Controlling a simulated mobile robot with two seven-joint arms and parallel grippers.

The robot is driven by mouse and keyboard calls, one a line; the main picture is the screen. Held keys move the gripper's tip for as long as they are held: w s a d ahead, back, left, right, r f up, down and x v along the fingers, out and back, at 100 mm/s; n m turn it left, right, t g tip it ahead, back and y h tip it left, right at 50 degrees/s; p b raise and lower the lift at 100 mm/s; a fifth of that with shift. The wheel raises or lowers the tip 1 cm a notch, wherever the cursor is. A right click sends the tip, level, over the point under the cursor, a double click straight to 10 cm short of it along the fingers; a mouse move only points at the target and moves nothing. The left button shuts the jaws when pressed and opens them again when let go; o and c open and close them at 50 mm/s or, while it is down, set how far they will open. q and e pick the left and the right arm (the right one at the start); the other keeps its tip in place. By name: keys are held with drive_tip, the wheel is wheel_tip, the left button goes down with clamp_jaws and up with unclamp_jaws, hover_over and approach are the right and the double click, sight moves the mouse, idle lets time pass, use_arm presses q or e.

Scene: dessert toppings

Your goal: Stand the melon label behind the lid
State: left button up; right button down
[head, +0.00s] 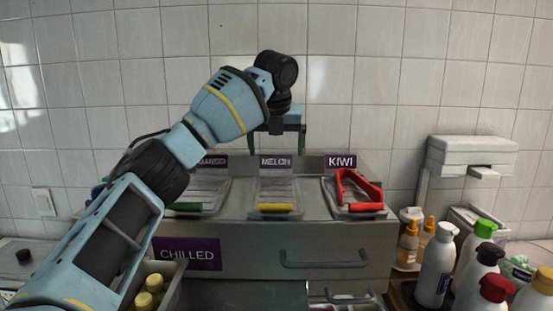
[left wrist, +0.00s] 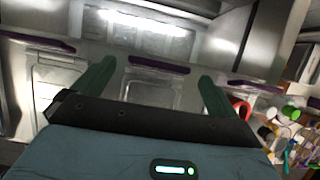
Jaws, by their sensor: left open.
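The purple melon label (head: 276,161) stands upright just behind the middle clear lid (head: 276,190), which has a yellow front grip. In the left wrist view the label's purple edge (left wrist: 158,66) lies between the finger ends, with the lid (left wrist: 150,94) beside it. My left gripper (head: 277,143) is open above and behind the label, fingers apart to either side and not closed on it. Its green fingers also show in the left wrist view (left wrist: 157,72). My right gripper is not in view.
The mango label (head: 213,161) and kiwi label (head: 341,161) stand on either side. Red tongs (head: 358,190) lie on the kiwi lid. Several bottles (head: 435,265) crowd the right. A tiled wall rises behind the chilled counter (head: 240,250).

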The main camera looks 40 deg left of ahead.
use_arm(q)
drive_tip(key=v, duration=0.8)
drive_tip(key=shift+r, duration=0.3)
drive_tip(key=shift+f, duration=0.1)
